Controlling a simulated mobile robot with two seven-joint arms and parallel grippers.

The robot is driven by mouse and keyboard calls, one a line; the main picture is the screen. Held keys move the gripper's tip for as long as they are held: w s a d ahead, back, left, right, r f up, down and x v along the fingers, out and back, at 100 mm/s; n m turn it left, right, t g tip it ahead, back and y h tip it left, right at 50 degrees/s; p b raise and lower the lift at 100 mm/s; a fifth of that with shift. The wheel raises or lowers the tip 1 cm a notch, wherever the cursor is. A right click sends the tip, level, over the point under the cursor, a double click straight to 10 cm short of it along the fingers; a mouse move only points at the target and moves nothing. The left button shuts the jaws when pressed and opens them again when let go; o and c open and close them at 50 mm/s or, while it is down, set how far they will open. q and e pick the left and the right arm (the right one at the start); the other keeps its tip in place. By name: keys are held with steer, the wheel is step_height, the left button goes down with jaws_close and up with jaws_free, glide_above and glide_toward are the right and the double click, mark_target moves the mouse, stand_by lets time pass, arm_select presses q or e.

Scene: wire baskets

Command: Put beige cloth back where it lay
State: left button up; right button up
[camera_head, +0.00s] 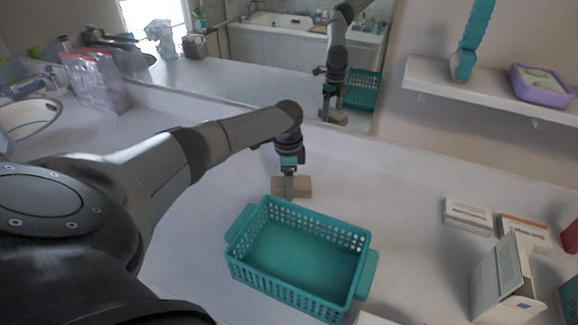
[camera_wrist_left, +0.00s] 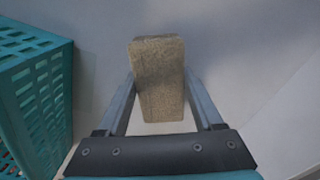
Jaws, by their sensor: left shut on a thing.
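The beige cloth (camera_head: 304,187) looks like a stiff tan block just behind the teal basket (camera_head: 232,262), outside it. My left gripper (camera_head: 289,189) points down and is shut on the cloth; its fingers cover part of the cloth in the head view. In the left wrist view the cloth (camera_wrist_left: 160,80) sits between the two fingers (camera_wrist_left: 160,95). It is at or very near the counter; I cannot tell whether it touches. The basket is empty, and its side shows at the left of the wrist view (camera_wrist_left: 45,105). My right gripper is not in view.
White boxes (camera_head: 468,217) (camera_head: 503,280) stand on the counter (camera_head: 410,260) at the right. A mirror (camera_head: 280,75) runs behind the counter. A wall shelf (camera_head: 480,93) holds a purple tub (camera_head: 541,88). Plastic bags (camera_head: 97,82) and a sink (camera_head: 28,118) are at the left.

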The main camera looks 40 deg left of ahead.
arm_select(q)
steer(key=o, duration=1.3)
steer(key=shift+o, duration=0.2)
steer(key=shift+s+r+p, duration=0.1)
steer(key=shift+r+p, duration=3.9)
steer(key=shift+p, duration=0.2)
step_height(320, 180, up, 15)
steer(key=p, duration=0.2)
steer(key=shift+a, duration=0.15)
steer(key=shift+r, duration=0.1)
